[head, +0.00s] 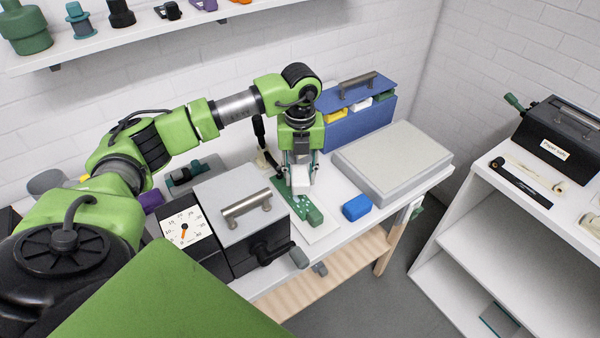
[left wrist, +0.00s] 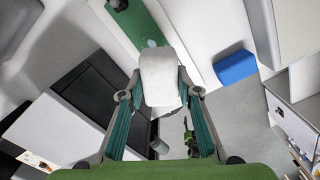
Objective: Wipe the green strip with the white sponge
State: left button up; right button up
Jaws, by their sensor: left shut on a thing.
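The green strip (head: 283,188) lies on a white board (head: 322,234) on the workbench. Pale marks show on it, and in the left wrist view the strip (left wrist: 128,18) has a light bluish spot near the sponge. My left gripper (head: 300,176) points down over the strip and is shut on the white sponge (head: 301,187). In the left wrist view the sponge (left wrist: 158,82) sits between both fingers. I cannot tell whether the sponge touches the strip. My right gripper is not in view.
A blue block (head: 356,207) lies to the right, before a grey flat box (head: 392,160). A blue rack (head: 350,128) stands behind. A handled grey box (head: 238,200) and dial (head: 184,228) stand left.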

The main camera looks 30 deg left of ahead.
pick_arm(q)
jog(key=shift+s+f, duration=0.1)
jog(key=shift+f, duration=0.05)
jog(key=shift+f+b, duration=0.65)
jog(key=shift+b, duration=0.05)
jog(key=shift+f+b, duration=0.65)
jog(key=shift+f, duration=0.25)
jog(key=shift+f+b, duration=0.6)
jog(key=shift+f, duration=0.25)
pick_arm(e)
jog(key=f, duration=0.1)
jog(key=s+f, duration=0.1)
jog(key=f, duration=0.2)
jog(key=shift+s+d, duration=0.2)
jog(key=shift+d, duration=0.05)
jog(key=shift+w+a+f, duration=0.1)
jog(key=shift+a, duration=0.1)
pick_arm(q)
jog(key=shift+s+a, duration=0.1)
jog(key=shift+s+a, duration=0.3)
jog(key=shift+s, duration=0.5)
jog(key=shift+s+a, duration=0.3)
jog(key=shift+s, duration=0.5)
